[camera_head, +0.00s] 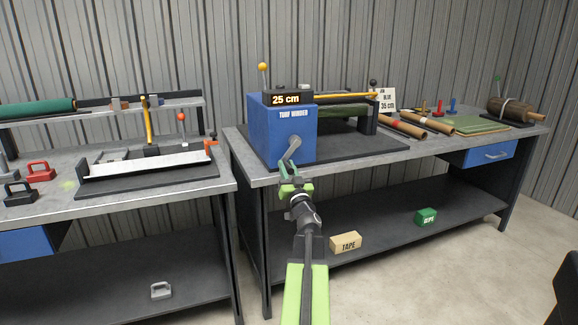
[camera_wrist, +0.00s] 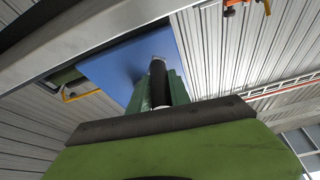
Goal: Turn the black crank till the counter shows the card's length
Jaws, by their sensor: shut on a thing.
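The blue turf winder (camera_head: 283,132) stands on the right bench, and its counter (camera_head: 286,99) reads "25 cm". The white card (camera_head: 387,100) beside the winder reads "35 cm"; its upper line is too small to read surely. A grey crank arm (camera_head: 291,151) slants down from the winder's front. My gripper (camera_head: 290,184) is at the lower end of this arm, in front of the bench edge. In the wrist view, my green fingers are shut on the black crank handle (camera_wrist: 158,82), with the blue housing (camera_wrist: 118,62) behind it. Green turf (camera_head: 343,110) lies behind the housing.
Brown rolls (camera_head: 400,128) and a green mat (camera_head: 467,124) lie to the winder's right. A yellow-knobbed lever (camera_head: 263,68) rises behind the counter. The left bench (camera_head: 150,198) holds a metal-edged tool. Tape (camera_head: 346,242) and wipe (camera_head: 427,216) boxes sit on the lower shelf.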

